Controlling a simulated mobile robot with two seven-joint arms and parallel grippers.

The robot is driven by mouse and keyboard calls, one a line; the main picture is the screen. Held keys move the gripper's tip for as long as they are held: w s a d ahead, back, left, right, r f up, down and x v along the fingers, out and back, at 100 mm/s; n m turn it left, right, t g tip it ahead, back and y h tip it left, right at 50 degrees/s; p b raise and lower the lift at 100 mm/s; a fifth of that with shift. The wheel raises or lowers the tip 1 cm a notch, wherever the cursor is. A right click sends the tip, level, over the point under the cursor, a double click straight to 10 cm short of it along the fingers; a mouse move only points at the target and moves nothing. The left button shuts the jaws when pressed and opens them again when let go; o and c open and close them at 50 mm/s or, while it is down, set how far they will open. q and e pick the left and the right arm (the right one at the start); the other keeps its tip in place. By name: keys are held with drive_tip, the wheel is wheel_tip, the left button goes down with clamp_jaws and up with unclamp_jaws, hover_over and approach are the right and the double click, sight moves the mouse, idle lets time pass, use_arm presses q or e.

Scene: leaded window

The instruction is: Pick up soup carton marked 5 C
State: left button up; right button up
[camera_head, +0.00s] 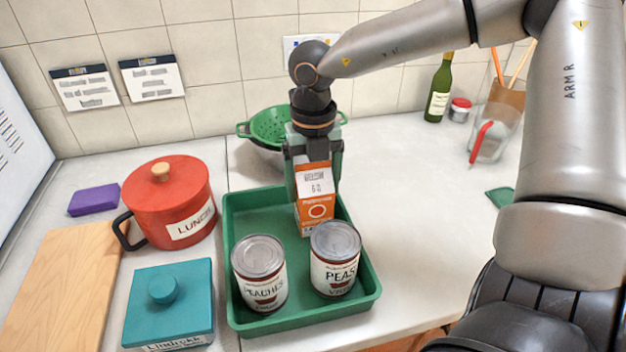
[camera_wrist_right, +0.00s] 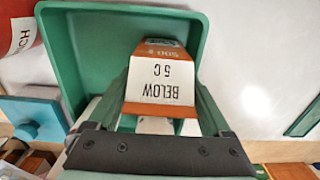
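The soup carton (camera_head: 314,205) is orange with a white label and stands upright inside the green tray (camera_head: 229,262), behind two cans. In the right wrist view, the label on the carton (camera_wrist_right: 160,82) reads "BELOW 5 C". My right gripper (camera_head: 314,172) reaches down from above, with one finger against each side of the carton's upper part. The right wrist view shows both fingers of this gripper (camera_wrist_right: 162,100) close along the carton's sides, with no clear gap. I cannot tell whether the carton's base touches the tray floor. My left gripper is not in view.
A peaches can (camera_head: 260,275) and a peas can (camera_head: 335,262) stand in the tray's front half. A red pot (camera_head: 168,200) and a teal lidded box (camera_head: 170,310) are to the left. A green colander (camera_head: 268,125) is behind.

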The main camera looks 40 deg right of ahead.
drive_tip(key=shift+r, duration=0.1)
clamp_jaws()
idle(0.4)
